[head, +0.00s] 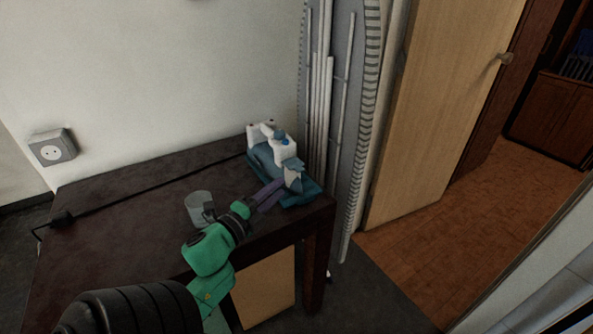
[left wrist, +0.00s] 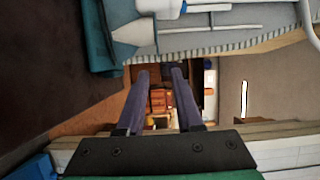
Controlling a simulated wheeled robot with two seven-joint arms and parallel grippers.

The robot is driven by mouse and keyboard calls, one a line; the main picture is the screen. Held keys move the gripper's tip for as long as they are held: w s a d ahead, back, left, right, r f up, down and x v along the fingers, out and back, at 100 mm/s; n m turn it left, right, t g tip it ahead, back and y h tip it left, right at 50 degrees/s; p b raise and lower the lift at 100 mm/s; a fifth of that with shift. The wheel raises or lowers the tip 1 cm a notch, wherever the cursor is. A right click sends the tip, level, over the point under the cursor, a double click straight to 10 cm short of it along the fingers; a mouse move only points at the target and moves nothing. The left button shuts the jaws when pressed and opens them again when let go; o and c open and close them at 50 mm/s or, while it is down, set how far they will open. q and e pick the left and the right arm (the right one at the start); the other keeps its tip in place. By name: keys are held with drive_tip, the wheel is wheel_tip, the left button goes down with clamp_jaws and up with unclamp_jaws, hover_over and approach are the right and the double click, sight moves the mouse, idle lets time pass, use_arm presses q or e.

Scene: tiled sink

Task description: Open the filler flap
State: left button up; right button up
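A white and blue steam iron (head: 285,150) rests on a teal base (head: 300,198) at the right back corner of the dark table. Part of it also shows at the top of the left wrist view (left wrist: 135,32). I cannot make out the filler flap clearly or tell whether it is open or shut. My left gripper (head: 272,191) has purple fingers and is just in front of the iron, near its pointed grey-blue end. In the left wrist view the fingers (left wrist: 159,72) are apart with nothing between them. My right gripper is not in view.
A clear cup (head: 197,205) stands on the table (head: 120,225), left of my left gripper. A dark cord runs across the table. An ironing board (head: 345,90) leans upright right of the table. A wooden door (head: 440,100) stands beyond it. The table's left part is mostly clear.

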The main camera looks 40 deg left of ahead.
sight(298, 172)
use_arm(q)
drive_tip(key=w, duration=0.6)
drive_tip(key=w+a, duration=0.1)
drive_tip(key=w, duration=0.2)
drive_tip(key=shift+w+a+f, duration=0.1)
drive_tip(key=shift+w+f, duration=0.05)
drive_tip(key=shift+w, duration=0.05)
clamp_jaws()
idle(0.8)
